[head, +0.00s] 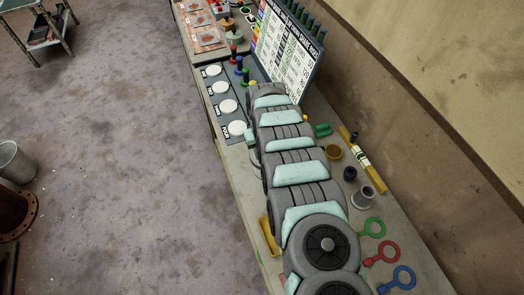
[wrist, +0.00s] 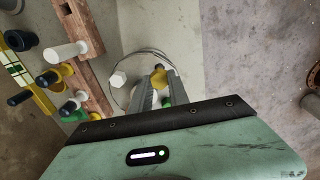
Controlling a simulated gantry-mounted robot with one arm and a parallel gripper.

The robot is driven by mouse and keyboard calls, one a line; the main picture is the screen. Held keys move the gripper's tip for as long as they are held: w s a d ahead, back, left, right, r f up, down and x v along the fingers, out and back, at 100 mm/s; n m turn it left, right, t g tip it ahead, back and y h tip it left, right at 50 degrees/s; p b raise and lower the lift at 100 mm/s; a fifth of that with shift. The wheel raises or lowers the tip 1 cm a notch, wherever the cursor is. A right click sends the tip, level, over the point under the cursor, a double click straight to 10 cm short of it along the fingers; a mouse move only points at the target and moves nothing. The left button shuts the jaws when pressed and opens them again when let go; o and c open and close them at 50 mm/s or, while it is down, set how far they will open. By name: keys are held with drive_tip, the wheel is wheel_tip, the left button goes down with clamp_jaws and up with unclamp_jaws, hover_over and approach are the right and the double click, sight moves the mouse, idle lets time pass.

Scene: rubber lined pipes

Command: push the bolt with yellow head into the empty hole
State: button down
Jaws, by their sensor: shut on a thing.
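In the wrist view, my gripper (wrist: 158,78) has its two grey fingers shut on a small yellow piece (wrist: 158,72), which looks like the yellow head of the bolt. The bolt's shank is mostly hidden by the fingers, and how deep it sits cannot be told. A thin, round, shiny rim (wrist: 127,60) lies around the fingertips. A white hexagonal piece (wrist: 118,79) is to the left of the fingers. In the head view my arm hides the gripper, and a small yellow spot (head: 252,83) shows beside the arm's far end.
In the wrist view, yellow, white and dark pegs (wrist: 62,52) stand at the left by a brown wooden bar (wrist: 88,32). In the head view, a panel with white discs (head: 228,106), red, blue and green pegs (head: 239,66), a chart board (head: 291,55) and coloured rings (head: 403,277) crowd the bench.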

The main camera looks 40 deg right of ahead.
drive_tip(key=shift+f+b, duration=0.9)
drive_tip(key=shift+f, duration=0.65)
drive_tip(key=shift+f+b, duration=0.3)
drive_tip(key=shift+f, duration=0.2)
drive_tip(key=c, duration=1.2)
unclamp_jaws()
drive_tip(key=shift+o, duration=0.2)
drive_tip(key=shift+r, duration=0.1)
drive_tip(key=shift+r+p, duration=2.8)
drive_tip(key=shift+r, duration=1.2)
